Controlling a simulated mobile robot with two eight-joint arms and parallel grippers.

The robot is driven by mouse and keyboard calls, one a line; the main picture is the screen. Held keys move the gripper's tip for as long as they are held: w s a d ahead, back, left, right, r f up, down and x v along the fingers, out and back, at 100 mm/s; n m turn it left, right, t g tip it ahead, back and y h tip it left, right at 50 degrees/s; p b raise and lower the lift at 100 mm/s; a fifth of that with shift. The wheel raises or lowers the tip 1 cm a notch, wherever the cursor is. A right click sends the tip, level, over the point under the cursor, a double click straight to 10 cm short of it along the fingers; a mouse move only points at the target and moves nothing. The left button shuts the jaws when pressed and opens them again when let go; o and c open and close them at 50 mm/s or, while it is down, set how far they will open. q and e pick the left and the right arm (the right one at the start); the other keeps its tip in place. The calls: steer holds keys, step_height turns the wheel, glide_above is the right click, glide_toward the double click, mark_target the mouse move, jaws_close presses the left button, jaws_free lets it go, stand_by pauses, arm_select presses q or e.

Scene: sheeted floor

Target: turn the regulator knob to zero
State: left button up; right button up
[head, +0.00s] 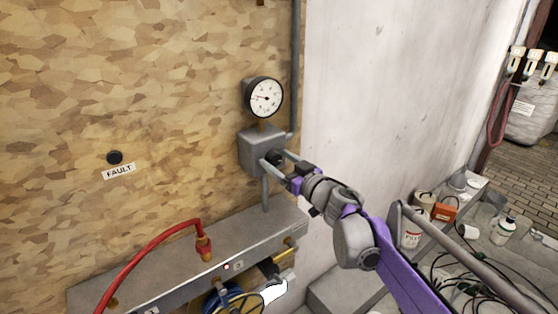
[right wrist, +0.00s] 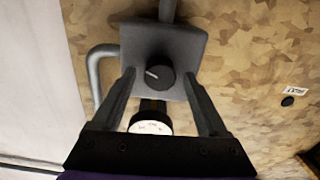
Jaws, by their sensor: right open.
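The regulator is a grey box (head: 258,148) on the chipboard wall, with a round white dial gauge (head: 265,97) above it. The dark round knob (head: 273,157) is on the box's front, partly hidden by my right gripper (head: 284,162) in the head view. In the right wrist view the knob (right wrist: 160,77) carries a pale pointer mark towards the left. My right gripper (right wrist: 158,74) is open, its fingertips on either side of the knob with visible gaps. I cannot tell how deep they reach. My left gripper is not in view.
A grey pipe (head: 297,65) runs up beside the gauge. Below are a grey ledge (head: 225,247), a red hose (head: 150,247) and a handwheel (head: 238,305). A FAULT label (head: 119,171) is on the wall. Bottles and cables clutter the lower right.

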jaws_close()
stand_by(0.3)
steer(key=shift+n, duration=0.3)
